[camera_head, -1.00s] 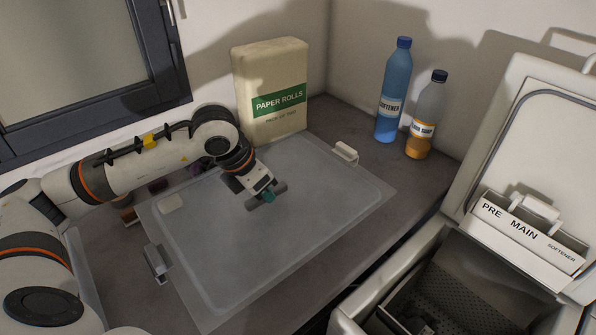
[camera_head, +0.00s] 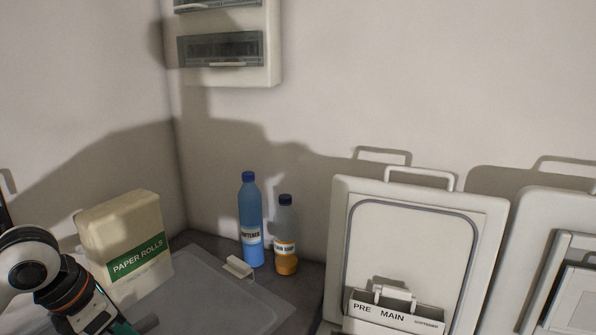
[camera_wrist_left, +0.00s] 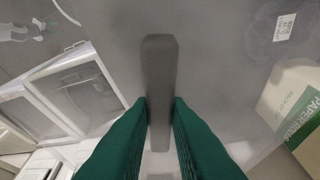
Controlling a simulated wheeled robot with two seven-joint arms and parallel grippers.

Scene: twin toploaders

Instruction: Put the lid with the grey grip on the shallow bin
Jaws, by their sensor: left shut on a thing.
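The lid is a large translucent sheet (camera_head: 238,295), its near part cut off at the bottom of the head view. My left gripper (camera_head: 122,329) comes in at the lower left. In the left wrist view its green fingers are shut on the lid's grey grip (camera_wrist_left: 160,70), a long upright bar between them. The translucent lid surface (camera_wrist_left: 215,70) spreads around the grip there. A pale clip-like part (camera_head: 238,267) stands at the lid's far edge; I cannot tell whether it belongs to the bin. I cannot make out the shallow bin or whether the lid touches it. My right gripper is not in view.
A PAPER ROLLS pack (camera_head: 130,245) stands beside my left gripper. A blue softener bottle (camera_head: 250,222) and an orange-bottomed bottle (camera_head: 286,240) stand behind the lid. An open toploader lid (camera_head: 415,240) rises at the right, with another white machine (camera_head: 560,270) beyond.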

